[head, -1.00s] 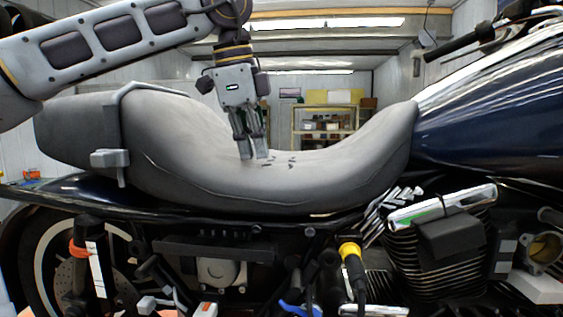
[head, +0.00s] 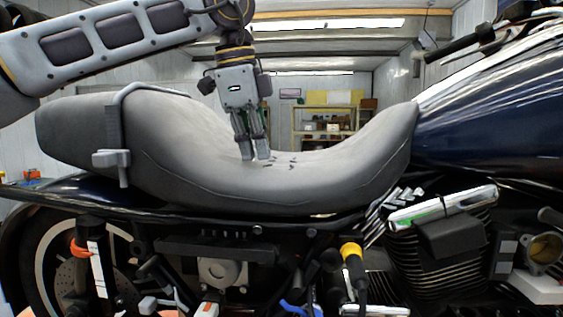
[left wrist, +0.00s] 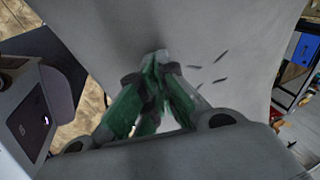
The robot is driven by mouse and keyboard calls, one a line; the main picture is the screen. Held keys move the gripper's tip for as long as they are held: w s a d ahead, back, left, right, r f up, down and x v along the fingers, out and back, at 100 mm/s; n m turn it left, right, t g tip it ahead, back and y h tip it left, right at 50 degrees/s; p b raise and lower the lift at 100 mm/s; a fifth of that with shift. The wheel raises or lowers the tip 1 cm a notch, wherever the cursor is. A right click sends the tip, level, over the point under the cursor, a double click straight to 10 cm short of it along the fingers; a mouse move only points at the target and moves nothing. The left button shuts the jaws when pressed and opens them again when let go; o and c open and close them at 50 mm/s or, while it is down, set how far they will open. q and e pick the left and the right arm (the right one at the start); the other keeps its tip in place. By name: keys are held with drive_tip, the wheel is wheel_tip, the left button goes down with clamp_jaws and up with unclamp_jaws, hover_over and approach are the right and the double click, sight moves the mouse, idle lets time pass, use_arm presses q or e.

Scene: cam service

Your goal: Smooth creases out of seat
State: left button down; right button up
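The grey motorcycle seat (head: 225,185) runs across the middle of the head view, and its surface also fills the upper part of the left wrist view (left wrist: 215,30). A few short dark crease marks (head: 290,162) lie on the dip of the seat; they show in the left wrist view (left wrist: 220,69) just right of the fingertips. My left gripper (head: 256,157) points down with its fingertips at the seat top, just left of the marks. In the left wrist view its fingers (left wrist: 155,62) meet at the tips, with nothing visible between them. My right gripper is not in view.
A clamp with a grey strap (head: 122,160) grips the rear of the seat. The blue tank (head: 490,130) rises at the right, with a handlebar above. The engine (head: 440,240) sits below. Space above the seat's front is free.

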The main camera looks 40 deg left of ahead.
sight(286, 166)
use_arm(q)
drive_tip(key=shift+w+d+f, duration=0.15)
drive_tip(key=shift+d+f, duration=0.05)
drive_tip(key=shift+w+d, duration=0.1)
drive_tip(key=shift+d, duration=0.1)
drive_tip(key=shift+w+d, duration=0.3)
drive_tip(key=shift+w, duration=0.15)
drive_tip(key=shift+d+r, duration=0.1)
drive_tip(key=shift+w+d+p, duration=0.3)
drive_tip(key=shift+d+p, duration=0.05)
drive_tip(key=shift+d, duration=0.35)
drive_tip(key=shift+w+d, duration=0.15)
drive_tip(key=shift+d, duration=0.15)
drive_tip(key=shift+w+d, duration=0.25)
drive_tip(key=shift+d, duration=0.2)
